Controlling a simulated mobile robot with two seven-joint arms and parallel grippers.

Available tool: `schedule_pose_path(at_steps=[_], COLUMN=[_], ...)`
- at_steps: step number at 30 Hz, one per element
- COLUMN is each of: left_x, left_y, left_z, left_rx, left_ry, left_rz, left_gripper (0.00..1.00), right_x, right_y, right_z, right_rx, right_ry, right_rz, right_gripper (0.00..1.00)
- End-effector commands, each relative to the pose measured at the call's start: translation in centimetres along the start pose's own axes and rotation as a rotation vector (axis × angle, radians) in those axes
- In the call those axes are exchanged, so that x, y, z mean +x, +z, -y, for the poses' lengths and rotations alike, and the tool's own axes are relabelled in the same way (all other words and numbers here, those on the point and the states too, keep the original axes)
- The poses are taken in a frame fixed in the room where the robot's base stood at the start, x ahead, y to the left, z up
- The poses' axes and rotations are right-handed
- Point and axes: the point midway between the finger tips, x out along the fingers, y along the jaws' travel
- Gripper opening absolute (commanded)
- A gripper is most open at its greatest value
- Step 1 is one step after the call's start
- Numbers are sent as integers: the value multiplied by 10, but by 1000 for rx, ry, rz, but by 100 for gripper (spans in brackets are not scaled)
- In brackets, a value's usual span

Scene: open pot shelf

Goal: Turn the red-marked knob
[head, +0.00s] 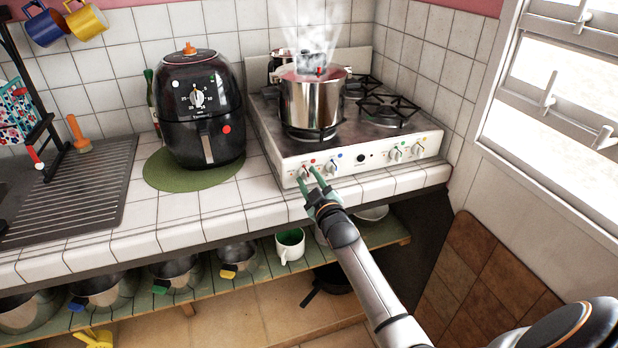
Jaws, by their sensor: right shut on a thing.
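The stove (376,163) stands on the tiled counter, with a row of knobs along its white front panel. The red-marked knob (303,172) is the leftmost one, with a red dot just above it. My right gripper (309,175) reaches up from the lower right, and its green fingers are shut on this knob and hide part of it. The knob's exact angle is too small to tell. My left gripper is not in view.
A steaming steel pot (309,103) sits on the front left burner, close above the knobs. A blue-marked knob (331,168) is just to the right. A black air fryer (200,110) stands left on a green mat (160,178). An open shelf (262,268) with pots lies below.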

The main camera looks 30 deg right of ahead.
Motion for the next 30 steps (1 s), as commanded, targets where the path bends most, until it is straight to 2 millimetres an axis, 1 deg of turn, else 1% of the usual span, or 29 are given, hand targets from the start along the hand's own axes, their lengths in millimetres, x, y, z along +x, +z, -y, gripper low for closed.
schedule_pose_path(at_steps=[3,9,24,25,30], left_x=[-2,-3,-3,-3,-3], left_y=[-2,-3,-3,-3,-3], left_z=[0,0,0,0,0], left_rx=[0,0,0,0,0], left_ry=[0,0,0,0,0], left_rz=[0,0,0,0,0], left_gripper=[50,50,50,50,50], right_x=[0,0,0,0,0], right_y=[0,0,0,0,0], right_z=[0,0,1,1,0], right_rx=[54,108,129,129,127], right_ry=[-2,-1,-1,-1,-1], right_rz=[2,1,1,1,1], right_gripper=[0,0,0,44,63])
